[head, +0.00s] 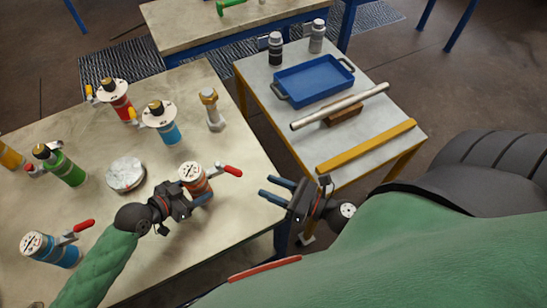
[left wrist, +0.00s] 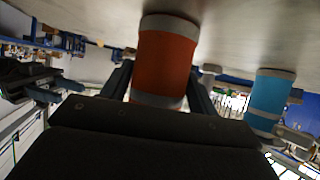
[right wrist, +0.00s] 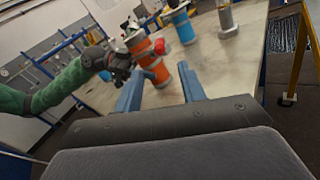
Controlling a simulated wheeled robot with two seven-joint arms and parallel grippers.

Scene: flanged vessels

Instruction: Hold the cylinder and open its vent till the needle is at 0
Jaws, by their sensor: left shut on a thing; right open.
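The orange-red cylinder (head: 197,185) stands upright on the left table, with a white dial on top and a red vent lever (head: 232,171) sticking out to the right. The needle's reading is too small to tell. My left gripper (head: 193,198) is shut around the cylinder's body; in the left wrist view the orange body (left wrist: 163,62) sits between the fingers. My right gripper (head: 272,188) is open and empty, to the right of the lever and apart from it, past the table's edge. The right wrist view shows the cylinder (right wrist: 150,62) and red lever (right wrist: 160,46) beyond the open fingers (right wrist: 160,92).
A side table holds a blue tray (head: 313,80), a metal tube (head: 345,104) and a yellow bar (head: 368,146).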

